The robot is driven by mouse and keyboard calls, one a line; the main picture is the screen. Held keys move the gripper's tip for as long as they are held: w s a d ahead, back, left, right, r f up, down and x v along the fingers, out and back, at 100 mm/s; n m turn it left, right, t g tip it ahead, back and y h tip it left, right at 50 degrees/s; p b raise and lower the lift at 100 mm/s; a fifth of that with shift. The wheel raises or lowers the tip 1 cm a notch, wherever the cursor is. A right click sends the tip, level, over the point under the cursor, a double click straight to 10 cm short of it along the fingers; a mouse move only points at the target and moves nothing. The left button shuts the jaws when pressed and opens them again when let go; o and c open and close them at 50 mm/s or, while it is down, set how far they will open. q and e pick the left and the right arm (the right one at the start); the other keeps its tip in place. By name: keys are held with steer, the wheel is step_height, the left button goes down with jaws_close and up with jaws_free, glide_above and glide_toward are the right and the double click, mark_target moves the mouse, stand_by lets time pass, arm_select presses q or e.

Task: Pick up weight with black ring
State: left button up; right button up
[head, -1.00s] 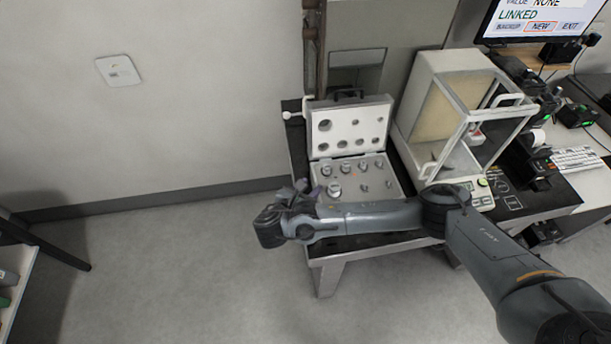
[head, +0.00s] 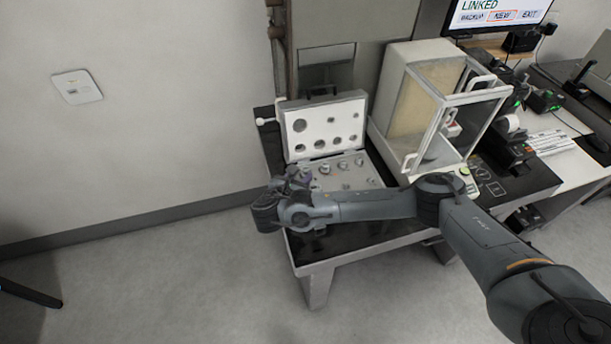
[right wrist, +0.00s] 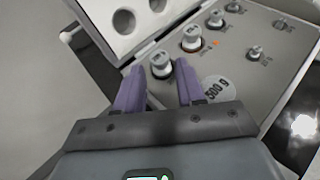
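My right gripper (right wrist: 159,80) is open, its two purple fingers spread. Just beyond and between the fingertips stands a small metal weight (right wrist: 161,64) with a dark ring around its base, upright in the grey case. I cannot see the fingers touching it. A second weight (right wrist: 192,38) with a brownish ring stands behind it to the right. A pale disc (right wrist: 217,90) marked 500 g shows beside the right finger. In the head view the right gripper (head: 297,180) is over the front left of the weight case (head: 368,172) and hides part of it. My left gripper is not in view.
The case's open lid (head: 347,120) with round holes stands behind the weights. Several other weights stand in the case (right wrist: 214,18). A glass-sided balance (head: 420,110) stands to the right on the dark table (head: 350,232). A monitor (head: 497,15) is at the upper right.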

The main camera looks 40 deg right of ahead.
steer(key=shift+x, duration=1.4)
steer(key=c, duration=0.7)
jaws_close()
steer(key=shift+r, duration=0.2)
